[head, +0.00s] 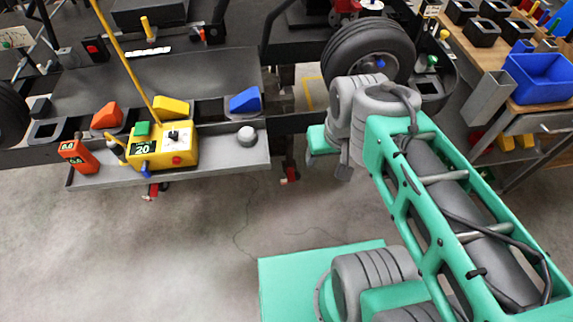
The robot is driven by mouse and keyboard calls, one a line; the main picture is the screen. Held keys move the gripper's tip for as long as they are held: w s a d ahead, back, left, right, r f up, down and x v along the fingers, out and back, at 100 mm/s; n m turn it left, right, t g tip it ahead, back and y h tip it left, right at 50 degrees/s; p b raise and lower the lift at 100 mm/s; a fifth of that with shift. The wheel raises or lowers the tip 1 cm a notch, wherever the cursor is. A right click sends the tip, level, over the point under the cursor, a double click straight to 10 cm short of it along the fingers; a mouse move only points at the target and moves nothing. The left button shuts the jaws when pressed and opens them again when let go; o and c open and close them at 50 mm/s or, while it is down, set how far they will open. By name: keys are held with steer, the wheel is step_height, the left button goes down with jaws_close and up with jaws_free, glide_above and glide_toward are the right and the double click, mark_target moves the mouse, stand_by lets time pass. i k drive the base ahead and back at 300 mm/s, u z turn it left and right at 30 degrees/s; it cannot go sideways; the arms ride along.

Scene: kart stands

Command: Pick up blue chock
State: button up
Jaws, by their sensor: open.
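The blue chock (245,102) is a small wedge-shaped block. Nothing shows between the jaws.
A yellow control box (165,147), a yellow block (171,108), an orange wedge (106,115) and an orange device (78,157) share the tray area. The kart wheel (367,55) stands behind my arm. A workbench with a blue bin (540,77) is at the right. The floor in front is clear.

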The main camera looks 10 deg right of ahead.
mark_target(248, 100)
steer(key=z, duration=0.35)
steer(key=k, duration=0.35)
steer(key=u, duration=2)
steer(key=i, duration=1.35)
steer(key=z, duration=0.15)
